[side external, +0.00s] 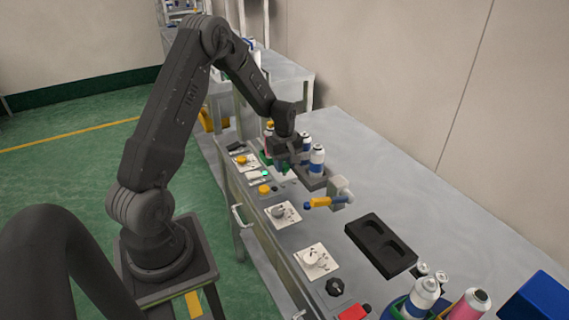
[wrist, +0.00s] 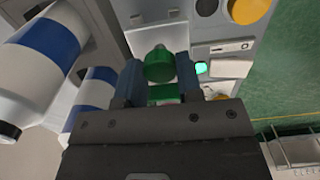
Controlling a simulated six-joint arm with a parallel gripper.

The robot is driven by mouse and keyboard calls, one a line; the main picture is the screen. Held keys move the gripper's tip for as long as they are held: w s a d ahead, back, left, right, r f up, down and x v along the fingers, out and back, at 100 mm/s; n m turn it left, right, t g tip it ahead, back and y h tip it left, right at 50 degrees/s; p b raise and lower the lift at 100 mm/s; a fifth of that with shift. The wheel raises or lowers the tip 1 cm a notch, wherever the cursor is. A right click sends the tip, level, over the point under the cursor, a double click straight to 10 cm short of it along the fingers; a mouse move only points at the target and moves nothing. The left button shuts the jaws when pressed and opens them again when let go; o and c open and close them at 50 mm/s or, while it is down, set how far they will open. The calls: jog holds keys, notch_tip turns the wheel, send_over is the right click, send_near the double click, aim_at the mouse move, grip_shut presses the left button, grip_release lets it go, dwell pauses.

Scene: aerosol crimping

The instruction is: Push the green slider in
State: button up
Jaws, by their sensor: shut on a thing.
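The green slider (wrist: 159,64) shows in the wrist view as a rounded green knob with a green part below it. My gripper (wrist: 160,80) has one finger on each side of the knob and is shut on it. In the side external view my gripper (side external: 284,165) points down at the far part of the bench, and only a bit of green shows under it. The lower part of the slider is partly hidden by my gripper's body in the wrist view.
Blue-and-white cans (wrist: 45,55) stand close beside my gripper. A lit green indicator (wrist: 201,68) is on the panel at the other side. More cans (side external: 424,292) stand at the front.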

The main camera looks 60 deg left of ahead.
grip_shut()
jog(key=a, duration=0.8)
jog(key=shift+a, duration=0.2)
jog(key=o, duration=1)
grip_release()
notch_tip(320, 180, up, 14)
jog(key=shift+f, duration=0.1)
jog(key=shift+d, duration=0.15)
